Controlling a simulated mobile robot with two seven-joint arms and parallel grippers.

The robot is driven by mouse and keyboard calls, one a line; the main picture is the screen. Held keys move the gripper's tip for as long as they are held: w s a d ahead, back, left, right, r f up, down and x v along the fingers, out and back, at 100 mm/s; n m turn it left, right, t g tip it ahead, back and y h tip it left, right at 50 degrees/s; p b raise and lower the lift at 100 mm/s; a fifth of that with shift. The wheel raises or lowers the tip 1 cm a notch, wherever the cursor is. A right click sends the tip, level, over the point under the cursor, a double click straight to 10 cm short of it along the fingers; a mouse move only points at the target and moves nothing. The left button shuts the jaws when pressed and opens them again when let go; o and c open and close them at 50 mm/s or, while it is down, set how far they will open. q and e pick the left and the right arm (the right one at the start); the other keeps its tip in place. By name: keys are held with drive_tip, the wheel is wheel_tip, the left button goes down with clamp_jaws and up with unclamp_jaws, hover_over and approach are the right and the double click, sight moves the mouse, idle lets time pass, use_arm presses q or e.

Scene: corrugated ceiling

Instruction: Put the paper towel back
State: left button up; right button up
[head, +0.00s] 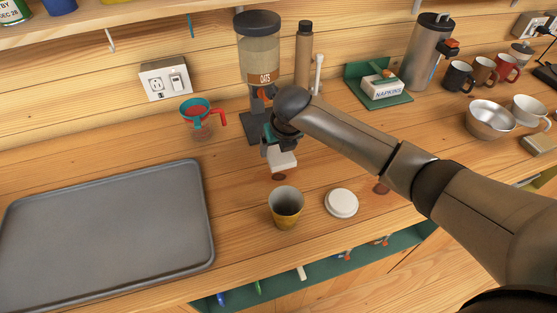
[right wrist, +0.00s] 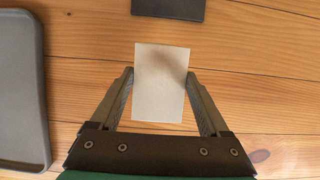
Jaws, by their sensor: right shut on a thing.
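My right gripper (head: 281,149) is over the counter, in front of the oats dispenser. In the right wrist view, its two fingers (right wrist: 160,78) are shut on a white paper towel (right wrist: 162,95), one on each side. The paper towel also shows below the gripper in the head view (head: 283,163). It is held above the wood; the exact height is hard to tell. A green napkin holder (head: 354,71) stands at the back, to the right of the gripper, with a white block marked NAPKINS (head: 384,89) in it. My left gripper is not in view.
An oats dispenser (head: 259,52) stands behind the gripper. A yellow cup (head: 286,209) and a white lid (head: 341,203) are in front. A grey tray (head: 110,235) lies left. A steel canister (head: 427,55), mugs and a metal bowl (head: 490,120) stand right.

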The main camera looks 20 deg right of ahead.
sight(279, 158)
drive_tip(key=shift+f+b, duration=0.35)
drive_tip(key=shift+f, duration=2)
drive_tip(key=shift+f, duration=0.15)
drive_tip(key=o, duration=1.3)
drive_tip(key=shift+s+r, duration=0.15)
drive_tip(key=shift+r, duration=0.45)
drive_tip(key=p+v, duration=0.2)
drive_tip(key=v, duration=0.9)
